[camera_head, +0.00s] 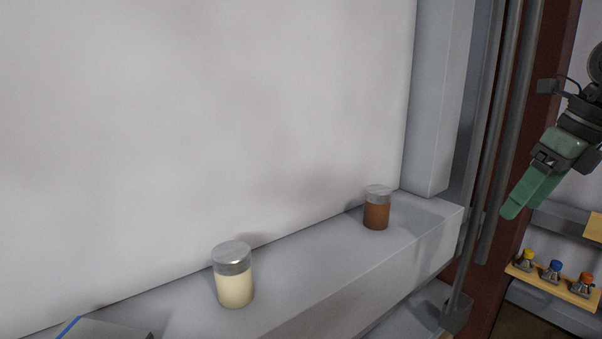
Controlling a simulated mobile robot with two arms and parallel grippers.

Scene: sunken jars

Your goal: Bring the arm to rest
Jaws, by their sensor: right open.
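My right gripper (530,194) comes in from the right edge, with green fingers pointing down and to the left. It is open and holds nothing that I can see. It hangs in the air to the right of the dark vertical rails, apart from the ledge. My left gripper is not in view.
A grey post (438,100) and dark vertical rails (502,130) stand between the ledge and my right gripper. Small bottles with yellow, blue and orange caps stand on a wooden strip (540,282) at lower right. A grey object with a blue edge (105,330) is at lower left.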

